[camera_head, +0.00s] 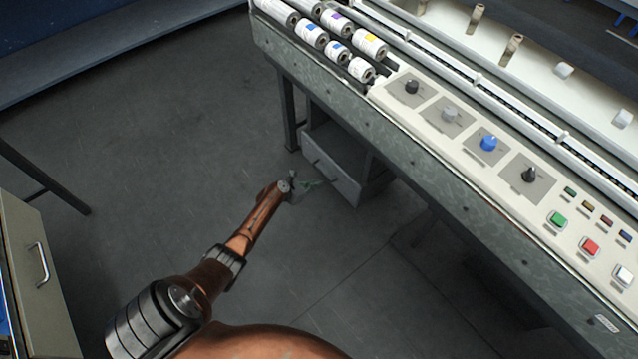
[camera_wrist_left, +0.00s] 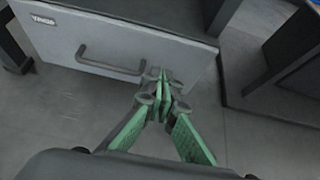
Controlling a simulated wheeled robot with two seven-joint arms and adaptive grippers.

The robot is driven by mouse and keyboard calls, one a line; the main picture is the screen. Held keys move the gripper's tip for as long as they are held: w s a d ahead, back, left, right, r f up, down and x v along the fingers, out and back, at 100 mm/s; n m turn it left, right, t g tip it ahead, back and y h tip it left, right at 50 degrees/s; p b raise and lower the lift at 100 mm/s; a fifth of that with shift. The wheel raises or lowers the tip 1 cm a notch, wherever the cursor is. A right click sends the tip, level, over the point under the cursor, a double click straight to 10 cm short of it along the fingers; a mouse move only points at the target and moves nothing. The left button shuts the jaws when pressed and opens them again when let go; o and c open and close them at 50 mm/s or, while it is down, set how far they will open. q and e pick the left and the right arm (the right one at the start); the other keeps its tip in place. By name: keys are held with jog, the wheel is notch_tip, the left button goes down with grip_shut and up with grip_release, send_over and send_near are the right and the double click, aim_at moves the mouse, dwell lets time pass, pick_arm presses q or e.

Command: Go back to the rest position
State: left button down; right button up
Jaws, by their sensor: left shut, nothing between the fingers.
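My left gripper (camera_head: 309,185) is at the end of my brown left arm, in the middle of the head view. It is beside the drawer (camera_head: 333,178) under the machine. In the left wrist view the gripper (camera_wrist_left: 162,78) shows green finger pads drawn together at the tips, with nothing between them. The drawer front (camera_wrist_left: 120,40) with its bar handle lies beyond the fingertips; whether they touch it I cannot tell. My right gripper is not in view.
The flow wrapper machine (camera_head: 415,150) fills the right side, with rolls (camera_head: 310,34), knobs and coloured buttons on top. A cabinet (camera_head: 35,270) with a handle stands at the lower left. A bench (camera_head: 110,35) runs along the upper left. The floor (camera_head: 150,150) between is clear.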

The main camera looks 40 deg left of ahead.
pick_arm(q)
jog(key=shift+s+a+r+p, duration=0.15)
jog(key=shift+s+r+p, duration=0.15)
jog(key=shift+s, duration=0.4)
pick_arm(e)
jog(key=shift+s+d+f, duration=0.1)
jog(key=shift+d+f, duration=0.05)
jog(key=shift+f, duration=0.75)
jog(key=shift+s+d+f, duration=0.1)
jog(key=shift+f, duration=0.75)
